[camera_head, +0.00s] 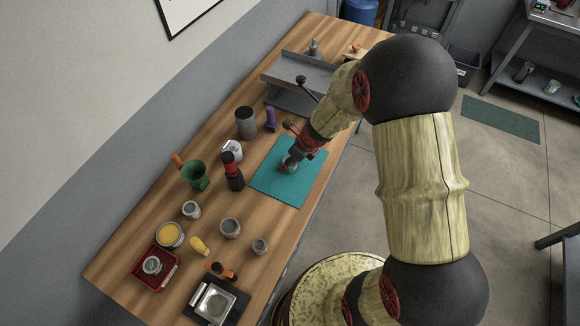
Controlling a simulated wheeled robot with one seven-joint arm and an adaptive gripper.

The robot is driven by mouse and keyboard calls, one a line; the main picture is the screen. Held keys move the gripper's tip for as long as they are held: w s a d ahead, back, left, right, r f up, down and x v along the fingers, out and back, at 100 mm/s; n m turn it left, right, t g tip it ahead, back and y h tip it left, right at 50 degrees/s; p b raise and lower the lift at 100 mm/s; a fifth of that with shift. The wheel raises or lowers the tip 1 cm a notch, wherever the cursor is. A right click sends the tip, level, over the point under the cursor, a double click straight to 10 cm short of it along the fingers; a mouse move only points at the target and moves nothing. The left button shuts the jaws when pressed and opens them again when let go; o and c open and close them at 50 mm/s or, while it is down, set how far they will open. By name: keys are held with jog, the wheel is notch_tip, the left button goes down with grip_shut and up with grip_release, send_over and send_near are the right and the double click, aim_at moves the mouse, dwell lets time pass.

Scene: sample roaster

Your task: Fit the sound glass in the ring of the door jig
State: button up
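My gripper (298,154) is low over the teal mat (272,183), pointing down and to the left. A small round grey piece (288,164) shows right at its fingertips. I cannot tell if this is a glass or the ring of the door jig, nor if the fingers hold it. The fingers are too small and partly hidden to show open or shut. Another round, glass-like disc (152,265) lies in the red labelled tray (142,280) at the near left. Cracks cannot be made out at this size.
On the wooden table (120,245) stand a red-and-black grinder-like cylinder (233,172), green cup (195,176), grey canister (246,123), white jar (232,150), several small cups and a black scale (216,303). A grey metal stand (300,75) is behind the mat. The mat's near part is clear.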

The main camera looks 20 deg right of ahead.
jog(key=c, duration=0.3)
jog(key=shift+r, duration=0.1)
jog(key=c, duration=1.1)
